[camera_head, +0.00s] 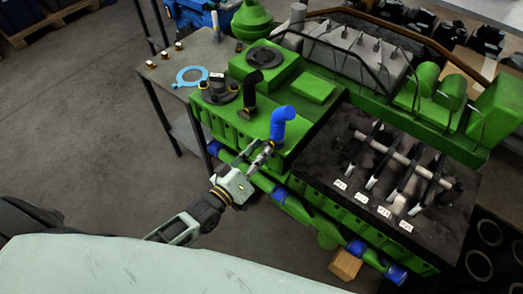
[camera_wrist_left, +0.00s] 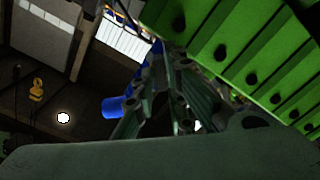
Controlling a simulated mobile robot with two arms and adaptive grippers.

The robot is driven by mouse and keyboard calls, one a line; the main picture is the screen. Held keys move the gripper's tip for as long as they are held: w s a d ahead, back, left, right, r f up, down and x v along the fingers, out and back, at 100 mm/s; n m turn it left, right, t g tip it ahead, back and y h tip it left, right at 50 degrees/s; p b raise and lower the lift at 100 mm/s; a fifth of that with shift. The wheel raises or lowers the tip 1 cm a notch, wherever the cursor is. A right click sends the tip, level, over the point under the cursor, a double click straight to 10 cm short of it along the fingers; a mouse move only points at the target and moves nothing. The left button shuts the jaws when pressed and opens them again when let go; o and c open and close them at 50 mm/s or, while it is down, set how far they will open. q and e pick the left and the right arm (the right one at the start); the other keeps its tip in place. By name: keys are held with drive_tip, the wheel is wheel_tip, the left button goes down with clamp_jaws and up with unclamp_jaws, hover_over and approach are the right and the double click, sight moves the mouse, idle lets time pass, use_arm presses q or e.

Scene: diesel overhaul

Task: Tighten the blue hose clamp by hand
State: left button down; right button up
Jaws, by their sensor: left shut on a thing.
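A blue hose (camera_head: 281,121) stands up from the green engine block (camera_head: 235,128) and bends over at its top. My left gripper (camera_head: 267,147) is at the foot of this hose, over the near edge of the engine. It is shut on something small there. I take it to be the hose clamp, but the fingers hide it. In the left wrist view the fingers (camera_wrist_left: 172,95) reach up beside the green engine side (camera_wrist_left: 245,50). A blue piece (camera_wrist_left: 115,107) shows just left of them. My right gripper is not in view.
A black hose (camera_head: 250,92) stands left of the blue one. Rocker levers (camera_head: 400,160) lie on the right. Open floor (camera_head: 80,130) is at the left.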

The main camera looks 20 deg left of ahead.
use_arm(q)
drive_tip(key=shift+s+f+m+b, duration=0.15)
drive_tip(key=shift+m+b, duration=1.35)
drive_tip(key=shift+m, duration=7.4)
drive_tip(key=shift+f+m+b, duration=0.2)
drive_tip(key=shift+m+b, duration=1.25)
drive_tip(key=shift+m, duration=7.45)
drive_tip(key=c, duration=2.1)
unclamp_jaws()
drive_tip(key=o, duration=0.3)
drive_tip(key=shift+r, duration=0.25)
